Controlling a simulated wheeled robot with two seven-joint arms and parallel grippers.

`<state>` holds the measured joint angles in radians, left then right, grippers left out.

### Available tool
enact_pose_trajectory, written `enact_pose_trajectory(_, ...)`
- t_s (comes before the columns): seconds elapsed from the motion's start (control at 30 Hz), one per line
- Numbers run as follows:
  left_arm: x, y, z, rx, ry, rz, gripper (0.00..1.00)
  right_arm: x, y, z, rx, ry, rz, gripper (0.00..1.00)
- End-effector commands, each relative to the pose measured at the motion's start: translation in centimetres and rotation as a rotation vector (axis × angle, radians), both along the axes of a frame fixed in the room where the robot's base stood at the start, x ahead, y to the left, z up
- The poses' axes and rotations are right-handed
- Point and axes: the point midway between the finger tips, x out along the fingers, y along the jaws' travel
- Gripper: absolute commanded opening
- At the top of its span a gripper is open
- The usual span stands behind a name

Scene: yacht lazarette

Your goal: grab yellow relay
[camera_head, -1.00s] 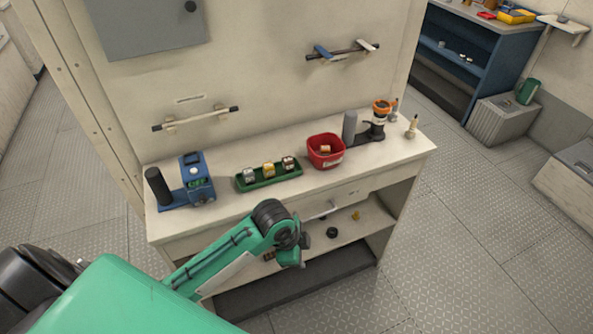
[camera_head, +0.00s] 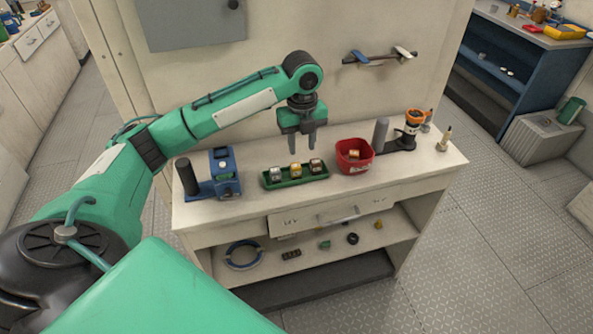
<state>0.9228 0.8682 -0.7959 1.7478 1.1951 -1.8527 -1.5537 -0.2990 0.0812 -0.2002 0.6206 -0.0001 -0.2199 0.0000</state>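The yellow relay (camera_head: 295,171) sits in the middle of a green tray (camera_head: 318,179) on the bench top. A light grey relay (camera_head: 276,175) stands to its left and a brown relay (camera_head: 316,166) to its right in the same tray. My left gripper (camera_head: 302,153) points down above the tray, with its two fingers apart and nothing between them. The fingertips appear just above the yellow and brown relays, and the exact height cannot be told. My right gripper is not in view.
A red bin (camera_head: 353,162) with an orange-brown item inside stands right of the tray. A blue device (camera_head: 225,172) with a black cylinder stands left. A grey cylinder (camera_head: 380,134) and an orange-topped device (camera_head: 413,122) stand at the right. A wall rail (camera_head: 380,57) is behind.

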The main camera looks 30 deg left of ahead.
Motion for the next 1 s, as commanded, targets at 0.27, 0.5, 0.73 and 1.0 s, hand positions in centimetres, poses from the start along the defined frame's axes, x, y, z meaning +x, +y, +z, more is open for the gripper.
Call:
enact_pose_trajectory(0.27,0.5,2.5,2.7,0.005,0.019,-0.062,0.36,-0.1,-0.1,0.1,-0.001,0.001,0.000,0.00)
enact_pose_trajectory(0.5,0.4,2.5,-1.5,0.005,0.023,-0.063,0.36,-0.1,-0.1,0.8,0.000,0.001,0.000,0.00)
enact_pose_trajectory(0.73,0.4,2.5,-4.9,0.005,0.020,-0.062,0.36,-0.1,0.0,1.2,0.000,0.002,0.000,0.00)
enact_pose_trajectory(1.0,0.3,2.3,-7.2,0.004,0.021,-0.063,0.36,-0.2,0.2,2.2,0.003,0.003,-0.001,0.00)
